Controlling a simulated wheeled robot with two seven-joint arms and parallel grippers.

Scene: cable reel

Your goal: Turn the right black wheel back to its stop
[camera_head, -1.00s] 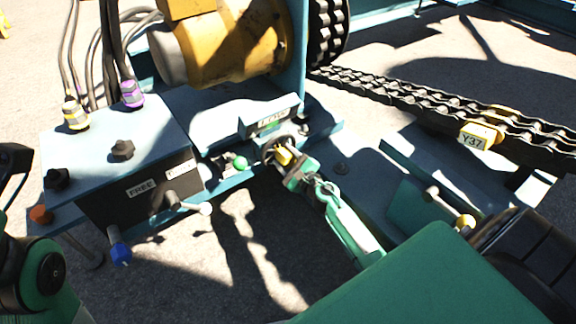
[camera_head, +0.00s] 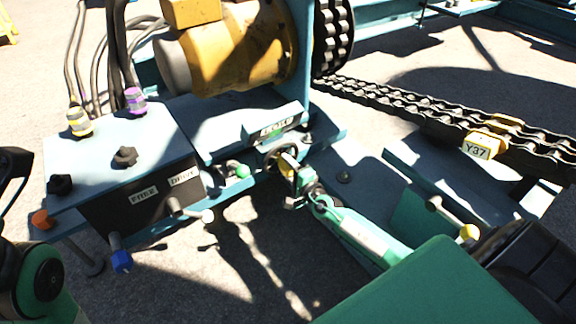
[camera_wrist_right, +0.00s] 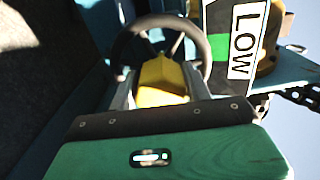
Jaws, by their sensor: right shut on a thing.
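The black handwheel (camera_head: 268,160) sits under the small label plate at the middle of the machine. In the right wrist view its dark ring (camera_wrist_right: 118,45) and spokes show, seen close up. My right gripper (camera_head: 291,170) is shut at this wheel, its fingers (camera_wrist_right: 160,88) on either side of a yellow block at the lower rim. The exact contact is partly hidden by the fingers and the block. Only part of my left arm shows at the lower left; its gripper is out of sight.
A plate reading LOW (camera_wrist_right: 240,42) stands close right of the wheel. A green-knobbed lever (camera_head: 243,171) is just left of it. The FREE/DRIVE box (camera_head: 115,140) carries two black knobs, with a white-knobbed lever (camera_head: 207,216) in front. A chain (camera_head: 400,105) runs right.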

